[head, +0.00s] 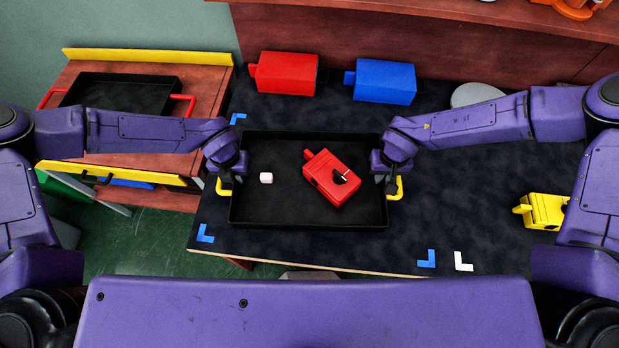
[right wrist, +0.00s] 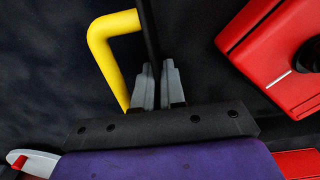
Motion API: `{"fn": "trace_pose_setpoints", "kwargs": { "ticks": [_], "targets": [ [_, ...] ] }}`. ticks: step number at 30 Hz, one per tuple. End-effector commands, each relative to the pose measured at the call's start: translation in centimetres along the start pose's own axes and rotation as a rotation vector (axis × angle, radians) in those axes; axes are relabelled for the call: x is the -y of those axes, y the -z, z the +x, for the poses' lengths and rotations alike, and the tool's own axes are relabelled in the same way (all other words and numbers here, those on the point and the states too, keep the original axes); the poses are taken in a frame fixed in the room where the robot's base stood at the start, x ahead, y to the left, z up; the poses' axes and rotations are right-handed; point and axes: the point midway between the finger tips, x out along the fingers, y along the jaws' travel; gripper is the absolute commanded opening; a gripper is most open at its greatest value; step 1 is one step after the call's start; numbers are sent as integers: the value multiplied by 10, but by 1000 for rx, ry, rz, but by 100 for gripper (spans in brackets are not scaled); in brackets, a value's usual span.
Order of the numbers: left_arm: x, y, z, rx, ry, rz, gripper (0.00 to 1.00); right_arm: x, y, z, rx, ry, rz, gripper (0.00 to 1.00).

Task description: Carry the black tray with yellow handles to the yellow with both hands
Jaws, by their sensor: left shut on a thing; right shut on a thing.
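The black tray with yellow handles (head: 290,215) is on or just above the dark table, inside blue corner marks. My left gripper (head: 236,178) is shut on the tray's left side, by the yellow handle (head: 223,188). My right gripper (head: 384,180) is shut on its right side, by the other yellow handle (head: 396,189). In the right wrist view, the grey fingers (right wrist: 158,85) straddle the black tray wall, beside the yellow handle (right wrist: 105,45).
A wooden side stand at left has a yellow back strip (head: 150,56) and yellow front strip (head: 110,172); a black tray with red handles (head: 150,92) lies on it. Red (head: 287,73) and blue (head: 385,82) blocks stand behind. A yellow part (head: 545,211) lies at right.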

Motion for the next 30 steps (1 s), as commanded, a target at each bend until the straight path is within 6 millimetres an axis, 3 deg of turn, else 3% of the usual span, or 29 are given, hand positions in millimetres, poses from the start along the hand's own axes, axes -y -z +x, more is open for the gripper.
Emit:
{"fn": "trace_pose_setpoints", "kwargs": {
  "ticks": [8,19,30],
  "targets": [
    [0,0,-8,1,1,0,0,0,1,-8,-1,1,0,0],
    [0,0,-52,1,1,0,0,0,0,-52,-1,1,0,0],
    [0,0,-51,1,1,0,0,0,0,-51,-1,1,0,0]
  ]
}}
